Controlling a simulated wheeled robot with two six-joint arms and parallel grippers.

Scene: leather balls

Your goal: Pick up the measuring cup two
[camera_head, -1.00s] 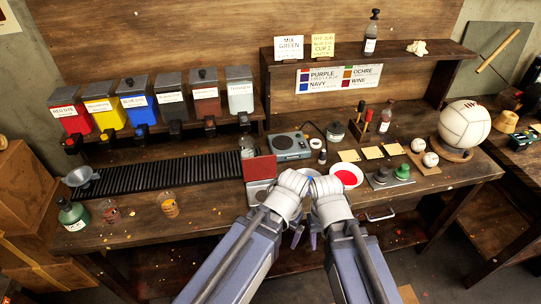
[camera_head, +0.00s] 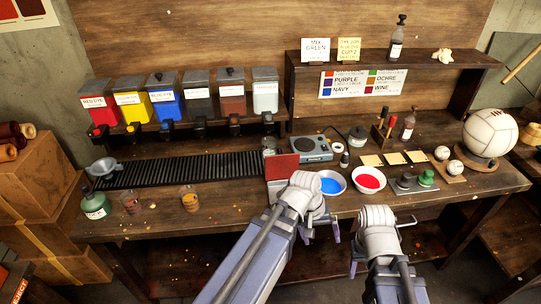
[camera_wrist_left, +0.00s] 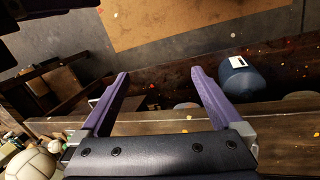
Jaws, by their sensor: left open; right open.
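Two small clear measuring cups stand on the left front of the bench, a reddish-marked cup (camera_head: 131,203) and an orange-marked cup (camera_head: 189,199). I cannot read which one is two. My left gripper (camera_head: 322,228) is open and empty at the bench's front edge, well right of both cups. Its spread purple fingers also show in the left wrist view (camera_wrist_left: 160,76), with nothing between them. My right gripper (camera_head: 382,262) is open in front of the bench, further right; its fingers are partly hidden by its own wrist.
A green bottle (camera_head: 96,204) and a metal funnel (camera_head: 103,168) stand left of the cups. A black ribbed rack (camera_head: 180,170) lies behind them. Bowls of blue (camera_head: 331,184) and red (camera_head: 368,180) stand behind my grippers. The bench between the orange-marked cup and my left arm is clear.

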